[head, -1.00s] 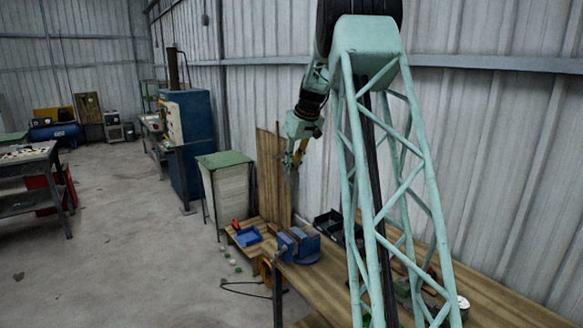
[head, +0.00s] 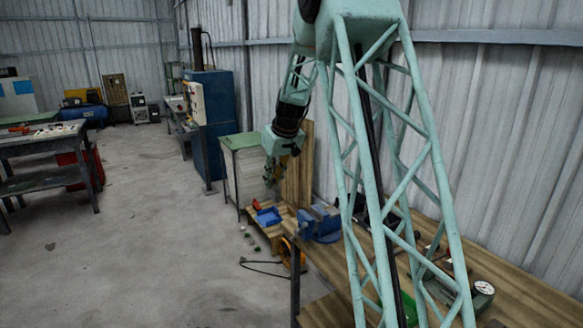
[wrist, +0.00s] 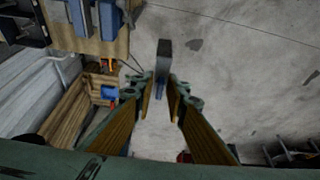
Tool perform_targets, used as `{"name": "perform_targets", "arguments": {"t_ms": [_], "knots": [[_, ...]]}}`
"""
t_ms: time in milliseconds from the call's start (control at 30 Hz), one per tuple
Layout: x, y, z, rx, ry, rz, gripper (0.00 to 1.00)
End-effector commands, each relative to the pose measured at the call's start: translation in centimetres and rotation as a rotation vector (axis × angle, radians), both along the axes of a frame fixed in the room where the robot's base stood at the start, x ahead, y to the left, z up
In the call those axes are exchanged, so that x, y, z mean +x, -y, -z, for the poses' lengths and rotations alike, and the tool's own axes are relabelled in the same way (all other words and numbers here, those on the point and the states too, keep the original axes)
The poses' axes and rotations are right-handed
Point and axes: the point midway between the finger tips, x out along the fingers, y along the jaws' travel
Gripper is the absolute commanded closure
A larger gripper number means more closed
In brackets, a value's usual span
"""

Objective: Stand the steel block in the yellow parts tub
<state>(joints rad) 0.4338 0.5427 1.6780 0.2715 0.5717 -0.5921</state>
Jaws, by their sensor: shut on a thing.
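My gripper (head: 272,176) hangs from the arm in the head view, in front of the green-topped cabinet and above the low wooden bench. In the wrist view its two fingers (wrist: 160,92) are closed on the steel block (wrist: 164,58), a grey elongated bar that sticks out beyond the fingertips. The block is in the air over the concrete floor in that view. In the head view the block is too small to make out. I cannot make out a yellow parts tub in either current view.
A blue tray (head: 268,216) sits on the low wooden bench (head: 283,232). A blue vice (head: 320,222) stands on the workbench (head: 345,268) beside it. The green-topped cabinet (head: 244,168) is behind. Open floor (head: 150,240) lies to the left.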

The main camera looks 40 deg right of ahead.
Motion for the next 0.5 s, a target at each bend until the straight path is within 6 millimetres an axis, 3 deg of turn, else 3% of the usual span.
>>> {"name": "perform_targets", "arguments": {"t_ms": [100, 500], "knots": [[-0.5, -4.0, 2.9, 0.000, -0.002, -0.012, 1.00], [-4.7, -15.8, 11.1, 0.001, -0.002, -0.030, 1.00]]}}
